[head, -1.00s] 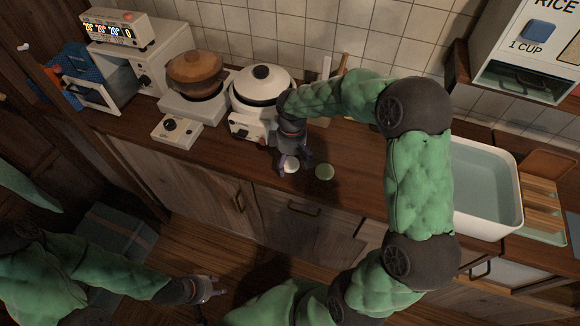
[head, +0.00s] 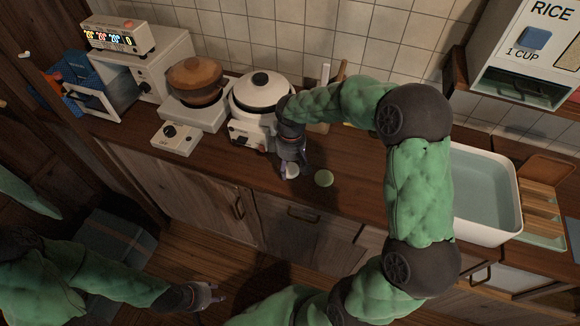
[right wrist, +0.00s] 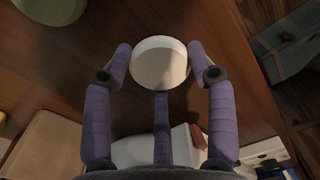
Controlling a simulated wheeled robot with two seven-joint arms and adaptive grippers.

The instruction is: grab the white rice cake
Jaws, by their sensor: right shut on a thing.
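The white rice cake (right wrist: 160,63) is a small round disc between the fingertips of my right gripper (right wrist: 160,68) in the right wrist view. In the head view the right gripper (head: 291,170) is over the counter, shut on the white cake (head: 292,170), which is partly hidden by the fingers. Whether the cake touches the counter I cannot tell.
On the wooden counter (head: 240,180) stand a white rice cooker (head: 258,92), a burner with a brown pot (head: 196,82) and a toaster oven (head: 135,75). A white basin (head: 487,190) and a rice dispenser (head: 525,45) are at right. The counter right of the green cake is clear.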

